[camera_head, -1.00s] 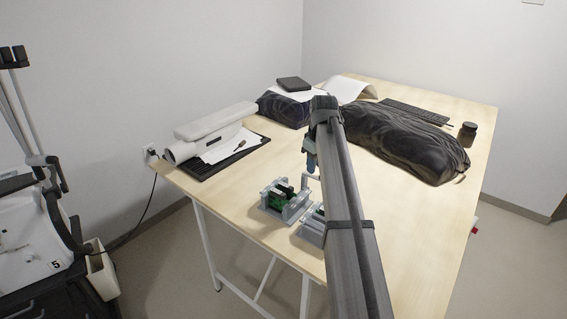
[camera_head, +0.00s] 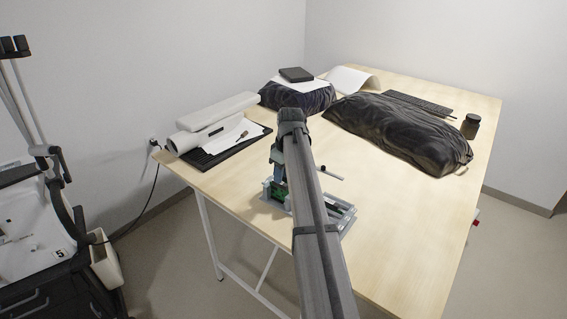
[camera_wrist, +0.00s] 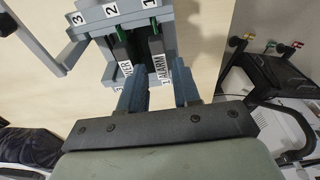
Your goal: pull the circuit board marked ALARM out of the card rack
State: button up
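The board marked ALARM (camera_wrist: 160,68) stands in the grey card rack (camera_wrist: 112,12), in the wrist view, with its label facing me. A second board (camera_wrist: 124,60), its label partly covered and ending in "ER", stands just left of it. My gripper (camera_wrist: 158,80) is open; its two blue-grey fingers are apart, with the ALARM board's label showing between them. In the head view my gripper (camera_head: 277,168) is over the left part of the rack (camera_head: 344,210), and my arm hides much of it. Some green board (camera_head: 279,192) shows below the gripper.
The rack carries labels 1, 2 and 3. Dark draped bundles (camera_head: 400,132) lie on the table behind, with a keyboard (camera_head: 420,103) and a dark jar (camera_head: 470,126). A black tray (camera_head: 225,152) with papers is at left. Bare table lies to the right.

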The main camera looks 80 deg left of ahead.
aim_at(280, 186)
jog(key=shift+s+a+f, duration=0.15)
jog(key=shift+f, duration=1.25)
jog(key=shift+s+a+f, duration=0.15)
jog(key=shift+f, duration=1.2)
grip_shut()
jog(key=shift+c, duration=1.5)
grip_release()
grip_shut()
jog(key=shift+r, duration=0.15)
jog(key=shift+r, duration=4.1)
